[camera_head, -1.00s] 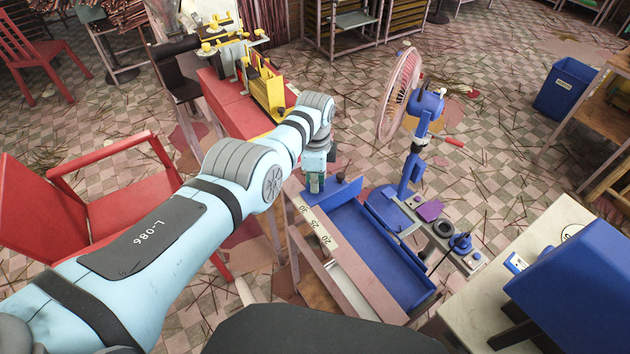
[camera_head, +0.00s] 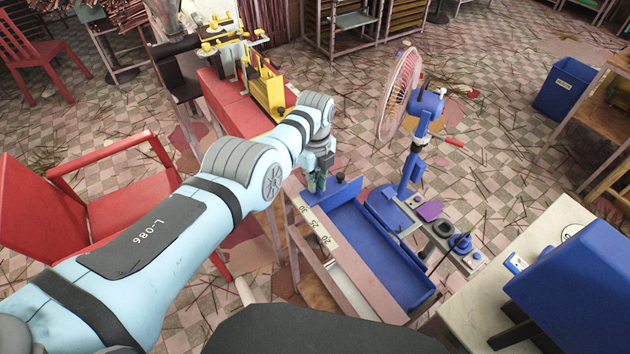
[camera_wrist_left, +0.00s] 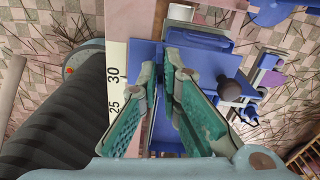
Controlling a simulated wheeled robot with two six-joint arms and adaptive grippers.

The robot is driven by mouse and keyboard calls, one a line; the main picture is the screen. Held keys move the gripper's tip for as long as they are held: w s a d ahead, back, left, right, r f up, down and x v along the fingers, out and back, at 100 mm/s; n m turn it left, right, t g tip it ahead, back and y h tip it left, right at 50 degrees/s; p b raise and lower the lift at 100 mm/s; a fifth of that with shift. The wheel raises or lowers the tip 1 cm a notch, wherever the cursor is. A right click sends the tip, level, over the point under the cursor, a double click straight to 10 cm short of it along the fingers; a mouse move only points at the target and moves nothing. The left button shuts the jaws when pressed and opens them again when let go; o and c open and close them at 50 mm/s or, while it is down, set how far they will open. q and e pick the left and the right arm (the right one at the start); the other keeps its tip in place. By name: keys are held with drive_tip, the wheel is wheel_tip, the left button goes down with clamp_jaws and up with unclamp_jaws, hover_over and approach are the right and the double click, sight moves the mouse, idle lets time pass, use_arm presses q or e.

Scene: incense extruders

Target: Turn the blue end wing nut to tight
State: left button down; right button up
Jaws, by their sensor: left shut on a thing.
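The blue tray (camera_head: 385,258) lies along a table edge with a ruler strip, and an upright blue end plate (camera_head: 347,190) stands at its far end. My left gripper (camera_head: 316,186) points down at the left part of that end plate. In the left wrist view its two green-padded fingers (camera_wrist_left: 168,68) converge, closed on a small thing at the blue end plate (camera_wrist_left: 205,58). The wing nut itself is mostly hidden between the fingertips, and its angle cannot be told. My right gripper is not in view.
The ruler strip (camera_head: 317,229) runs beside the tray. A caged fan (camera_head: 400,95) on a blue stand is behind right. A yellow-framed device (camera_head: 264,85) stands on the red bench beyond the arm. A red chair (camera_head: 130,205) is left. A blue box-like machine (camera_head: 570,290) is front right.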

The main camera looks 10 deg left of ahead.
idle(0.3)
use_arm(q)
drive_tip(key=c, duration=1.8)
unclamp_jaws()
drive_tip(key=shift+r, duration=0.1)
drive_tip(key=shift+w+r, duration=0.1)
drive_tip(key=shift+r, duration=0.45)
wheel_tip(320, 180, up, 11)
drive_tip(key=shift+f, duration=0.1)
